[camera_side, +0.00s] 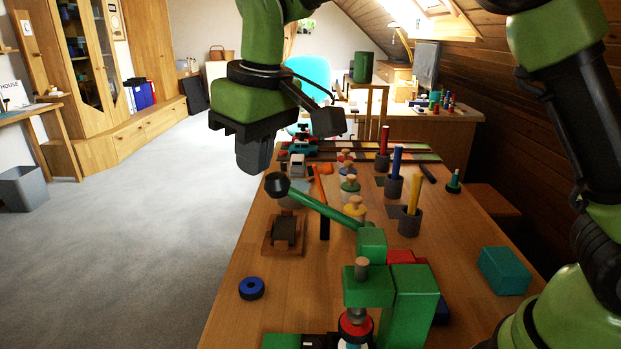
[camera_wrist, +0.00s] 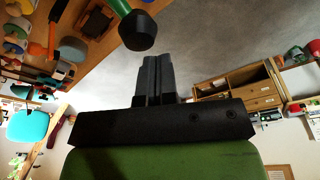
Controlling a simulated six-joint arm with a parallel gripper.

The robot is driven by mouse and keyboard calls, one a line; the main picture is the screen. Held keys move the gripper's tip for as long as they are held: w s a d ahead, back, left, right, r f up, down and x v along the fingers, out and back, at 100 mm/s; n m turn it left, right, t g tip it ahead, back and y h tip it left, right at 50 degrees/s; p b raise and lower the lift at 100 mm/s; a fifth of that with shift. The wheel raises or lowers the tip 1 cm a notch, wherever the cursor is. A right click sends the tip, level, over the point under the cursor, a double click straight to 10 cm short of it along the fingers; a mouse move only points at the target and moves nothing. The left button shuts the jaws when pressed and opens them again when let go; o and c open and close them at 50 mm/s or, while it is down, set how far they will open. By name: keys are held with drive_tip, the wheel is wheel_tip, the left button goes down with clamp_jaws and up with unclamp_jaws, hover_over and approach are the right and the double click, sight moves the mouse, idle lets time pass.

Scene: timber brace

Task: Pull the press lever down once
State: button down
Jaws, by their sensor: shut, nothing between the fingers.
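The green press (camera_side: 406,300) stands at the front of the wooden table. Its green lever (camera_side: 325,209) runs from the press head up and to the left, ending in a black knob (camera_side: 277,185). My gripper (camera_side: 253,160) is above and slightly left of the knob in the side view, apart from it as far as I can tell. In the wrist view my gripper (camera_wrist: 158,78) has its two dark fingers together with nothing between them. The knob (camera_wrist: 138,31) and part of the lever (camera_wrist: 119,6) show just beyond the fingertips, a little left of them.
A blue ring (camera_side: 252,288) lies near the table's left edge. A wooden block with a dark top (camera_side: 284,232) sits below the lever. Grey cups with coloured rods (camera_side: 411,218) and a teal box (camera_side: 504,270) stand to the right. Open floor (camera_side: 150,240) lies left of the table.

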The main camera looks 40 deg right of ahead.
wheel_tip(320, 180, up, 8)
drive_tip(key=shift+f, duration=0.25)
idle(0.5)
drive_tip(key=s+d+r+m+t+y, duration=0.1)
drive_tip(key=s+d+r+m+t, duration=0.15)
drive_tip(key=s+d, duration=0.55)
drive_tip(key=s+d+f+m+t, duration=0.2)
drive_tip(key=s+f, duration=0.4)
drive_tip(key=s, duration=0.7)
drive_tip(key=shift+d+f+m, duration=0.35)
drive_tip(key=shift+d+m, duration=0.35)
drive_tip(key=shift+m, duration=0.55)
